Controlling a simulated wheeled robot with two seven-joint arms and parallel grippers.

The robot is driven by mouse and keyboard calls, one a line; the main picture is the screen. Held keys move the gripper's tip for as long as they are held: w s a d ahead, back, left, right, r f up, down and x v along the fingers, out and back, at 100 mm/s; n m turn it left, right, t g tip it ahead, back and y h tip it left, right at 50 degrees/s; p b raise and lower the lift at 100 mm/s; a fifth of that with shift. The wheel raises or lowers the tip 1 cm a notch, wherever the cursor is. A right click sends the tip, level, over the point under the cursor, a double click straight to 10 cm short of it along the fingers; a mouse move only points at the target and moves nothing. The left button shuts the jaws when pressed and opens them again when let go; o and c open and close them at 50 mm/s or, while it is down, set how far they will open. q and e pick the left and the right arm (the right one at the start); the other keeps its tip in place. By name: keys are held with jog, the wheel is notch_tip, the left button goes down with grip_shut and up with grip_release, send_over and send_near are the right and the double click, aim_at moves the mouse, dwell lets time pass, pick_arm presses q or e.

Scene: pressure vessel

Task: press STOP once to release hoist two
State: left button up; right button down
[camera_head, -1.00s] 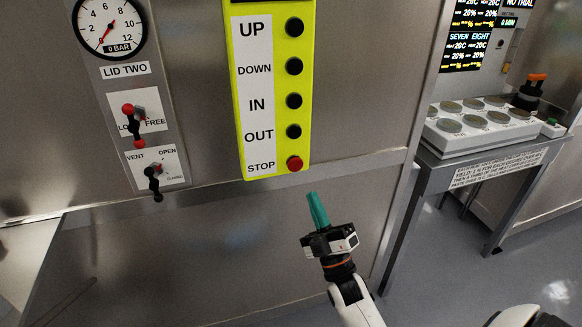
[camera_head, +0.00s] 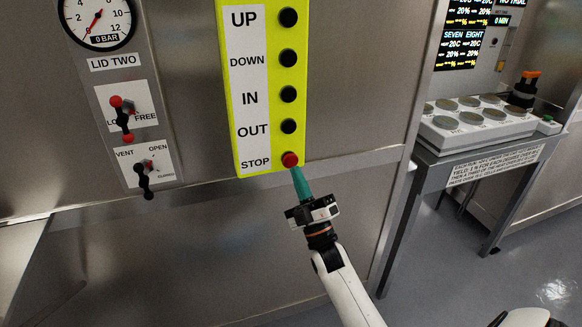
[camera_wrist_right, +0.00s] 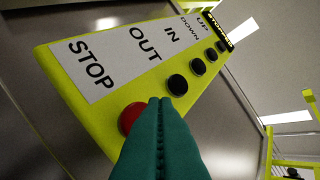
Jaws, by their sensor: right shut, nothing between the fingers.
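The yellow hoist pendant (camera_head: 238,100) hangs on the grey wall with black UP, DOWN, IN and OUT buttons and a red STOP button (camera_head: 290,159) at its bottom. My right gripper (camera_head: 296,172) is shut and empty, its green fingertips just below the STOP button in the head view. In the right wrist view the shut green fingers (camera_wrist_right: 160,110) overlap the right side of the red STOP button (camera_wrist_right: 130,117). I cannot tell whether the tips touch the button. My left gripper is not in view.
Left of the pendant, a LID TWO panel (camera_head: 118,64) carries a gauge reading near zero and two levers. To the right, a metal table (camera_head: 425,158) holds a white tray of round dishes (camera_head: 445,135) below a display screen. Floor shows clear between.

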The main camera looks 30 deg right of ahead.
jog(key=shift+w+d, duration=0.1)
jog(key=shift+w, duration=0.4)
dwell(1.8)
jog(key=shift+w+d+b, duration=0.1)
jog(key=shift+w+b, duration=0.25)
jog(key=shift+w, duration=0.05)
jog(key=shift+w+d+b, duration=0.1)
jog(key=shift+w+b, duration=0.25)
jog(key=shift+w, duration=0.1)
dwell(0.5)
jog(key=shift+s, duration=0.2)
jog(key=shift+s+a+p, duration=0.2)
jog(key=shift+s+p, duration=0.2)
jog(key=shift+s, duration=0.3)
